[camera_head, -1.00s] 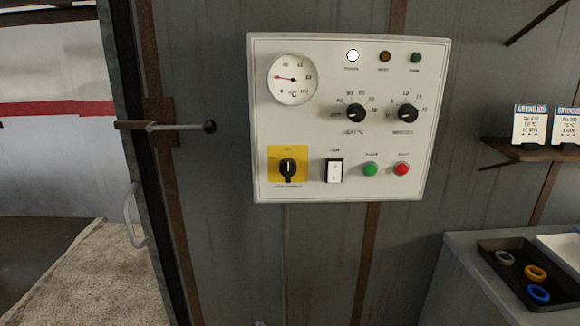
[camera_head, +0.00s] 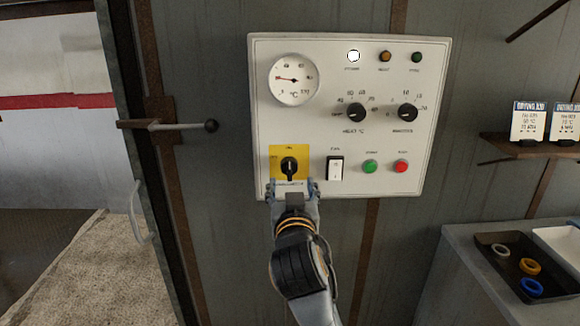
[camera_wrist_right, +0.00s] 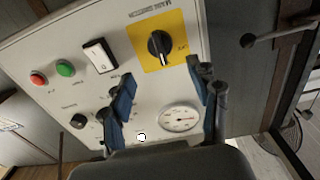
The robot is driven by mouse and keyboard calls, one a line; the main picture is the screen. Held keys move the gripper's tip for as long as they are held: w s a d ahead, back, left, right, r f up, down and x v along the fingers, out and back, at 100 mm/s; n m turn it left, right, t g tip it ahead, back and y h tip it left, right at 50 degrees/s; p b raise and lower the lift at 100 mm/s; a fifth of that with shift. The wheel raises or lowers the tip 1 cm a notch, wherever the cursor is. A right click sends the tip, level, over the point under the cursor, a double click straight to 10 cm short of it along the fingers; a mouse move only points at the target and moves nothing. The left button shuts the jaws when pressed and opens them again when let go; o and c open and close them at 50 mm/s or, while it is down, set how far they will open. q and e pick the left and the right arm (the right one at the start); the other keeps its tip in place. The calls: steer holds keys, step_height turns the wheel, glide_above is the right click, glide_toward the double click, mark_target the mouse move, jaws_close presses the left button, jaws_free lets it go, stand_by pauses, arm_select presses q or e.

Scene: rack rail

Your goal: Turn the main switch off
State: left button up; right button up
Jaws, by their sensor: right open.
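The main switch (camera_head: 289,166) is a black rotary knob on a yellow plate at the lower left of the white control panel. Its handle stands upright in the head view. It also shows in the wrist view (camera_wrist_right: 159,45), at the top, ahead of the fingertips. My right gripper (camera_head: 294,187) is open and empty just below the knob in the head view. In the wrist view its two blue-padded fingers (camera_wrist_right: 164,78) are spread, and I see no contact with the knob. My left gripper is not in view.
The white panel (camera_head: 430,130) also carries a dial gauge (camera_head: 294,80), two smaller knobs, a white rocker switch (camera_head: 335,169), green and red buttons, and a white lit lamp (camera_head: 353,56). A door handle (camera_head: 180,125) is left. A table with a tray of rings (camera_head: 545,293) is lower right.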

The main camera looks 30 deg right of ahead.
mark_target(290, 170)
steer(key=p+x, duration=0.1)
steer(key=x, duration=0.7)
steer(key=shift+a, duration=0.1)
steer(key=shift+c, duration=0.5)
steer(key=shift+p, duration=0.3)
steer(key=c, duration=1.1)
